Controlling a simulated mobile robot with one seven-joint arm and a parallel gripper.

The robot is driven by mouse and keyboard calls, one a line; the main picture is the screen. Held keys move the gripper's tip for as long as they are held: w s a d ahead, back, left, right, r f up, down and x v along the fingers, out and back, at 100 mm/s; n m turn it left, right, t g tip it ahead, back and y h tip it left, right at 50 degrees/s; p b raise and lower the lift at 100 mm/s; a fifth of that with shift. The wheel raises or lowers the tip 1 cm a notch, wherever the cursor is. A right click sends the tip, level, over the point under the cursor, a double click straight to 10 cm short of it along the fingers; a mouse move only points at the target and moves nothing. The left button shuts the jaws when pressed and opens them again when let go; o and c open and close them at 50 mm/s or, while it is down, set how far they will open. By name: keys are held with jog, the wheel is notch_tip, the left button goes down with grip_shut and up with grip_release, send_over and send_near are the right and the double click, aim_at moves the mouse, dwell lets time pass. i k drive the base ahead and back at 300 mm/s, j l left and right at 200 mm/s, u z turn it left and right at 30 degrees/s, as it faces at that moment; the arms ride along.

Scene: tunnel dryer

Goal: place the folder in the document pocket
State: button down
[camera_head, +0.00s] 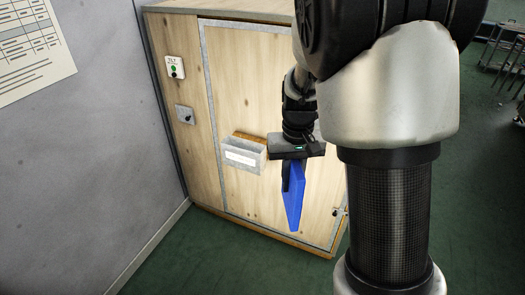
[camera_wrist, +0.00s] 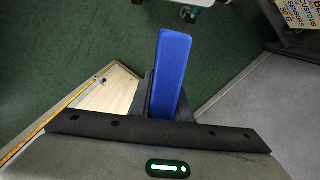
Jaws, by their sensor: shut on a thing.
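The blue folder (camera_head: 293,198) hangs below my gripper (camera_head: 291,172), which is shut on its upper edge. The folder is held in the air in front of the wooden door, to the right of the document pocket. In the wrist view the folder (camera_wrist: 171,70) shows edge-on between the fingers (camera_wrist: 168,105). The document pocket (camera_head: 243,156) is a grey, open-topped holder with a white label, fixed to the wooden door. My gripper and the folder are apart from it. The inside of the pocket is mostly hidden in the head view, and the pocket is not visible in the wrist view.
The wooden cabinet door (camera_head: 240,75) has a grey metal frame. A grey wall (camera_head: 90,140) stands at left. The green floor (camera_head: 215,255) in front is clear.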

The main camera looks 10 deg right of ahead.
aim_at(244, 165)
jog(key=i+j+z, duration=0.5)
jog(key=i+j, duration=0.2)
jog(key=i+j+z, duration=0.15)
jog(key=j, duration=0.35)
jog(key=i+j+z, duration=0.15)
jog(key=j, duration=0.3)
jog(key=i+j+z, duration=0.1)
jog(key=j, duration=0.25)
jog(key=i+j+z, duration=0.15)
jog(key=j, duration=0.25)
jog(key=i, duration=0.25)
